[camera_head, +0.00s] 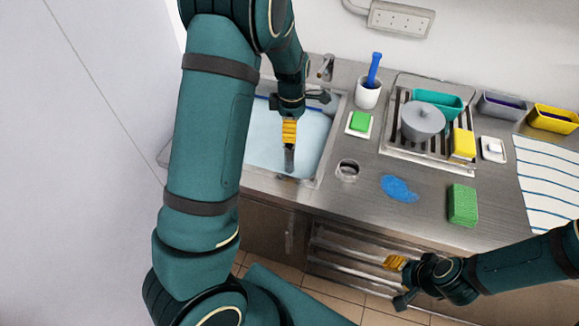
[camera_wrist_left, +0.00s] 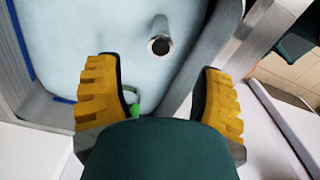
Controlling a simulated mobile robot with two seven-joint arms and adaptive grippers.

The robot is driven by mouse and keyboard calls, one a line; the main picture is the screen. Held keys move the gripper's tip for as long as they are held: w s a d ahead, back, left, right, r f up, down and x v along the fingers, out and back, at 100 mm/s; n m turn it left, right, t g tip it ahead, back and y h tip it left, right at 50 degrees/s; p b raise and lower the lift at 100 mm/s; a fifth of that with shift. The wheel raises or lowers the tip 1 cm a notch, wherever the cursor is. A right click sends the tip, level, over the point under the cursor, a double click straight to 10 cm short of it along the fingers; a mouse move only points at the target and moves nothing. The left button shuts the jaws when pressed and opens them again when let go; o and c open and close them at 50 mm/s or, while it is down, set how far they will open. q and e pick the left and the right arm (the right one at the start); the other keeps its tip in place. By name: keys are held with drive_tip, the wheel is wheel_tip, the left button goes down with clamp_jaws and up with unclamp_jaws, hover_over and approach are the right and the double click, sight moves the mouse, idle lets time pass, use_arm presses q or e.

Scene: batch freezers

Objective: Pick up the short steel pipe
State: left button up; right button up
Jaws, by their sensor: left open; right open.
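A short steel pipe (camera_head: 289,160) stands in the light blue sink basin (camera_head: 260,140), directly below my left gripper (camera_head: 289,132) in the head view. In the left wrist view the pipe (camera_wrist_left: 160,44) shows its dark round open end, beyond and between the yellow fingertips. My left gripper (camera_wrist_left: 160,85) is open, with its fingers spread wide and nothing between them; the pipe appears apart from both fingers. My right gripper (camera_head: 397,280) is open and empty, low in front of the counter's lower shelves. The pipe's foot is not clear in the head view.
A small metal ring or cup (camera_head: 347,170) stands right of the sink. Beyond are a green sponge on a dish (camera_head: 360,123), a white cup with a blue brush (camera_head: 368,94) and a drying rack (camera_head: 400,155) with a pot. A blue spill (camera_head: 399,188) lies on the counter.

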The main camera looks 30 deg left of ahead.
sight(291, 145)
use_arm(q)
wheel_tip(291, 145, down, 7)
drive_tip(key=shift+f+b, duration=0.15)
drive_tip(key=shift+b, duration=0.25)
drive_tip(key=shift+s+a+f, duration=0.1)
drive_tip(key=shift+a+f, duration=0.05)
drive_tip(key=shift+f, duration=2.5)
drive_tip(key=shift+r, duration=0.1)
drive_tip(key=c, duration=1.1)
